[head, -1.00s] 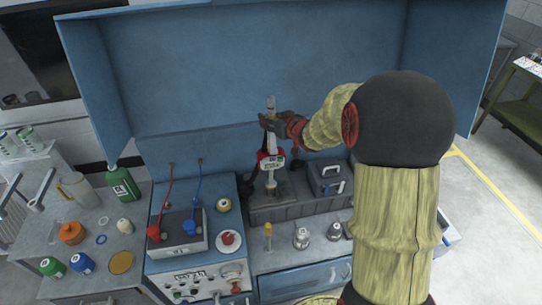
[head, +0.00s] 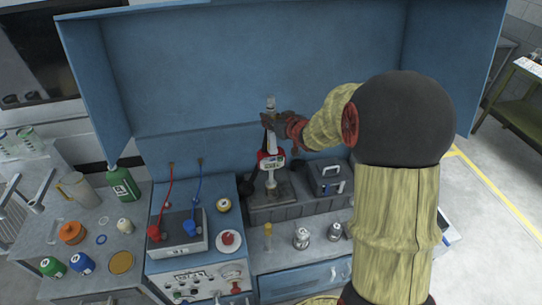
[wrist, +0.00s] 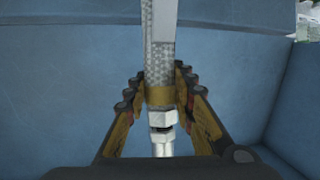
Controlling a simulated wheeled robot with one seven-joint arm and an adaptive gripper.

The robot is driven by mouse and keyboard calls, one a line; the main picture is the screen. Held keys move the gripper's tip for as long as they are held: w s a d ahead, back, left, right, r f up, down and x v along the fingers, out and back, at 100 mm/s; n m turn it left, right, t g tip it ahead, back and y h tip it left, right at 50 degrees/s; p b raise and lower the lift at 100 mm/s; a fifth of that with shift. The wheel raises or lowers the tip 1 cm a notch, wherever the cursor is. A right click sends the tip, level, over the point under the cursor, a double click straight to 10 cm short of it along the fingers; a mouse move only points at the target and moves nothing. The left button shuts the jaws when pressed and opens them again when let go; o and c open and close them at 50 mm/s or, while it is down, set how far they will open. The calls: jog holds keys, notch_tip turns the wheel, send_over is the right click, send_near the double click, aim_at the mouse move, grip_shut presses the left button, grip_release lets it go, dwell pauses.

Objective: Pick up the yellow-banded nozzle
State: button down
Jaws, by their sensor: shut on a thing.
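The yellow-banded nozzle (wrist: 160,97) stands upright in the middle of the wrist view. Its band sits above a silver hex fitting, with a grey patterned length rising above it. My gripper (wrist: 162,82) is shut on the nozzle, with one finger on each side at about the band. In the head view, my gripper (head: 270,119) reaches in from the right against the blue back panel. The nozzle's upper end (head: 271,102) shows above the fingers there. The fingers hide the grasped part in the head view.
A dark grey tray (head: 300,208) and a small grey box (head: 328,178) are below and right. Red and blue hoses (head: 196,187) hang left of my arm. Small metal fittings (head: 301,238) stand on the front bench. Blue side walls enclose the space.

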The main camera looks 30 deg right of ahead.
aim_at(271, 97)
jog(key=shift+r+p, duration=1.3)
jog(key=shift+r, duration=3.85)
jog(key=shift+f, duration=0.1)
